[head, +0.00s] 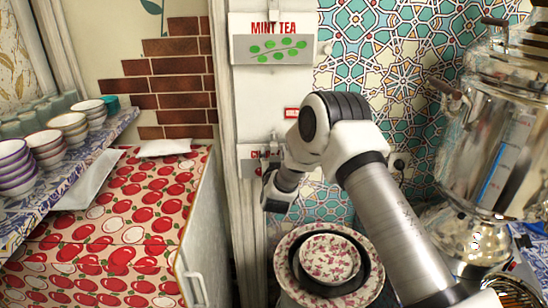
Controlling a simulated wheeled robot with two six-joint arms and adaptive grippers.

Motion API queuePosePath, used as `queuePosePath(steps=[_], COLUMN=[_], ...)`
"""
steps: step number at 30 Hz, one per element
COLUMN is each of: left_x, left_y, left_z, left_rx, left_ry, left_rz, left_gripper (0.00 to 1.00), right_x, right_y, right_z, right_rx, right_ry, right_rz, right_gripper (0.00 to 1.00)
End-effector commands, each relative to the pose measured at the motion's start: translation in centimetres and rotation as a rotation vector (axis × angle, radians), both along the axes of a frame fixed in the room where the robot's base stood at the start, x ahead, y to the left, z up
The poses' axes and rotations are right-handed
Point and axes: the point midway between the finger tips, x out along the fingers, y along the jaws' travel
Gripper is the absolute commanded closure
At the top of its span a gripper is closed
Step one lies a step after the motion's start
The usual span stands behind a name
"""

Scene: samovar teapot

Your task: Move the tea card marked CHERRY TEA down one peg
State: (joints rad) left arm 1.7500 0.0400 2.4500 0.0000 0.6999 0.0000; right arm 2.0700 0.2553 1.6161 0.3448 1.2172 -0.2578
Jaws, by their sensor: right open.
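A white card reading MINT TEA (272,52) hangs at the top of the white post, with green leaves drawn on it. My right gripper (277,197) is open, in front of the lower card's bottom part and pointing down. It appears empty; whether it touches the card cannot be told. My left gripper is out of view.
A small red label (291,113) shows on the post beside my arm. Stacked plates (283,262) stand below the gripper. A large metal samovar (486,130) stands at right. Bowls (67,122) line a tiled shelf at left.

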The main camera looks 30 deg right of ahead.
Motion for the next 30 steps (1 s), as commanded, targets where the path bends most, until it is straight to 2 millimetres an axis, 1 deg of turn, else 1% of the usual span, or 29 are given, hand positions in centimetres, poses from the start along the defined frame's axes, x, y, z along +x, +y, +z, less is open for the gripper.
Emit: queuePosePath(steps=[2, 5, 12, 16, 18, 21, 30], left_x=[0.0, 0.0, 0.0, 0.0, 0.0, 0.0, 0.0], left_y=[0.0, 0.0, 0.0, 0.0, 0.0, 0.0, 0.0], left_z=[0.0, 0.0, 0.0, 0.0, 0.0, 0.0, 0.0], left_rx=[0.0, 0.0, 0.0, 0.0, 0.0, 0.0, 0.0], left_ry=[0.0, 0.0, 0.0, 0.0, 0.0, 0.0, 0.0], left_rz=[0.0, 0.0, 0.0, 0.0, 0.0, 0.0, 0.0], left_gripper=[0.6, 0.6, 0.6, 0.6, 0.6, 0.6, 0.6], right_x=[-0.5, -2.0, -7.2, -9.2, -9.8, -10.1, -10.1], right_y=[0.4, 1.3, 4.6, 5.8, 6.1, 6.3, 6.3], right_z=[0.0, -0.1, -0.2, -0.3, -0.3, -0.2, -0.3], right_rx=[0.001, 0.0, -0.001, -0.001, -0.001, -0.001, -0.001], right_ry=[0.001, 0.002, 0.003, 0.002, 0.001, -0.001, -0.001], right_rz=[0.001, 0.001, 0.002, 0.001, 0.001, 0.001, 0.0], right_gripper=[0.47, 0.47, 0.47, 0.47, 0.47, 0.47, 0.47])
